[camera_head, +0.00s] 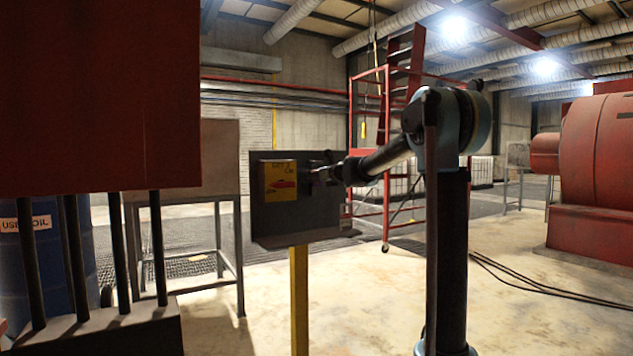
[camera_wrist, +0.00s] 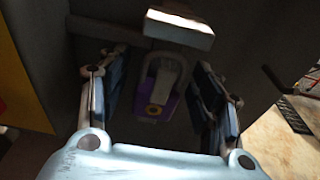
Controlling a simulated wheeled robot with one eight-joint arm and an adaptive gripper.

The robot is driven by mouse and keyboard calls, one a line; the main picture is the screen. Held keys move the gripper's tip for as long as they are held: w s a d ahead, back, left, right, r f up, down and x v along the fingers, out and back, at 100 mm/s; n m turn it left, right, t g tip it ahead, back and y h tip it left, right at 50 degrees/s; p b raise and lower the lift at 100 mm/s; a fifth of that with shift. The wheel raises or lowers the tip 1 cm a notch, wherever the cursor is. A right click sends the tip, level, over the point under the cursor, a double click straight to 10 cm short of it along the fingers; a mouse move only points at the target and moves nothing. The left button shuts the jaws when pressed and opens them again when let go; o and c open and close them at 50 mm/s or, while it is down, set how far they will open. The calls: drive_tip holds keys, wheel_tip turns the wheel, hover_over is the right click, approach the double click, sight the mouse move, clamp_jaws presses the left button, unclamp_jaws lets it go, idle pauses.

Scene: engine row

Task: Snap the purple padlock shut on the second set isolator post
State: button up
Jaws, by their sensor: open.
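The purple padlock (camera_wrist: 158,98) shows in the wrist view, its grey shackle upward, just below a pale block (camera_wrist: 181,28) on the dark panel. I cannot tell whether the shackle is latched or passes through anything. My gripper (camera_wrist: 156,80) is open, one finger on each side of the padlock, with visible gaps. In the head view my gripper (camera_head: 322,170) is at the face of the dark isolator panel (camera_head: 290,227), which stands on a yellow post (camera_head: 299,300). A yellow label (camera_head: 281,181) is left of the gripper. The padlock cannot be made out there.
A red cabinet (camera_head: 100,95) on black legs fills the near left, with a blue drum (camera_head: 35,255) beside it. A red wheeled ladder (camera_head: 386,150) stands behind my arm. Red machinery (camera_head: 595,165) is at right. Cables (camera_head: 525,287) lie on otherwise open floor.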

drive_tip(key=v, duration=1.2)
drive_tip(key=shift+f, duration=0.15)
drive_tip(key=s+d+f+n+g+h, duration=0.3)
drive_tip(key=s+d+f+n, duration=0.4)
drive_tip(key=s+f, duration=0.6)
drive_tip(key=s+d+f+n+g+h, duration=0.3)
drive_tip(key=s+d+f+n, duration=0.4)
drive_tip(key=s+f+n, duration=0.5)
drive_tip(key=s+d+f+n+g+h, duration=0.3)
drive_tip(key=s+d+f+n+g, duration=0.2)
drive_tip(key=s+f+n, duration=0.5)
drive_tip(key=s+d+f, duration=0.1)
drive_tip(key=s+f, duration=0.2)
drive_tip(key=s, duration=0.3)
drive_tip(key=s+d+f, duration=0.1)
drive_tip(key=s+f, duration=0.2)
drive_tip(key=s, duration=0.4)
drive_tip(key=shift+d+f, duration=0.2)
drive_tip(key=shift+d, duration=0.15)
